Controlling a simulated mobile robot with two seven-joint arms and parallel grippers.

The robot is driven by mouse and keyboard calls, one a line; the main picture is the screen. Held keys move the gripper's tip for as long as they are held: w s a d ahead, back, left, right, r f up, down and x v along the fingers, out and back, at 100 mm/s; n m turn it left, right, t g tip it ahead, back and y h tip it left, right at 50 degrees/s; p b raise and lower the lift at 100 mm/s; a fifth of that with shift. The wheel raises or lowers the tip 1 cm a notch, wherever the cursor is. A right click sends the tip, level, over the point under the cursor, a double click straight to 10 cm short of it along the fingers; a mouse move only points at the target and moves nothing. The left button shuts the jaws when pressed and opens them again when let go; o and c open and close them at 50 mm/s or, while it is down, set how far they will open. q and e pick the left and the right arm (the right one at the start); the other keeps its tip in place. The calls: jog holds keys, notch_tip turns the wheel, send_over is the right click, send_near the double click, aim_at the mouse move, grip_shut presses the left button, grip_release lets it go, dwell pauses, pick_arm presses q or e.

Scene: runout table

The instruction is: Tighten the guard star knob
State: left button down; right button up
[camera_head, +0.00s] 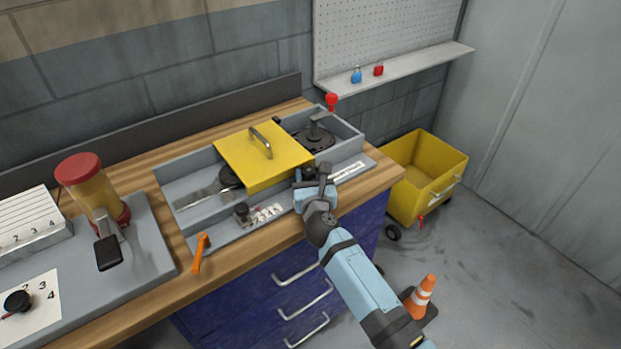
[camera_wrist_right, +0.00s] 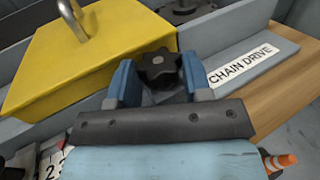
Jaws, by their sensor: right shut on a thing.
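The black star knob (camera_wrist_right: 160,68) sits at the front edge of the yellow guard (camera_wrist_right: 80,60), between the two blue fingers of my right gripper (camera_wrist_right: 159,80). The gripper is shut on the knob. In the head view my right gripper (camera_head: 311,185) reaches the front right of the guard (camera_head: 262,157), which has a metal handle on top. The knob is mostly hidden there by the gripper. The guard lies over the middle of a grey tray (camera_head: 180,211). My left gripper is not in view.
A "CHAIN DRIVE" label (camera_wrist_right: 240,62) lies right of the knob. A small dial (camera_head: 241,211) and orange lever (camera_head: 201,254) are at the tray's front. A red-knobbed lever (camera_head: 331,101) stands behind. A yellow cart (camera_head: 424,172) and orange cone (camera_head: 421,296) stand on the floor.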

dwell(0.3)
jog(key=o, duration=0.9)
jog(key=shift+o, duration=0.2)
jog(key=shift+r, duration=0.1)
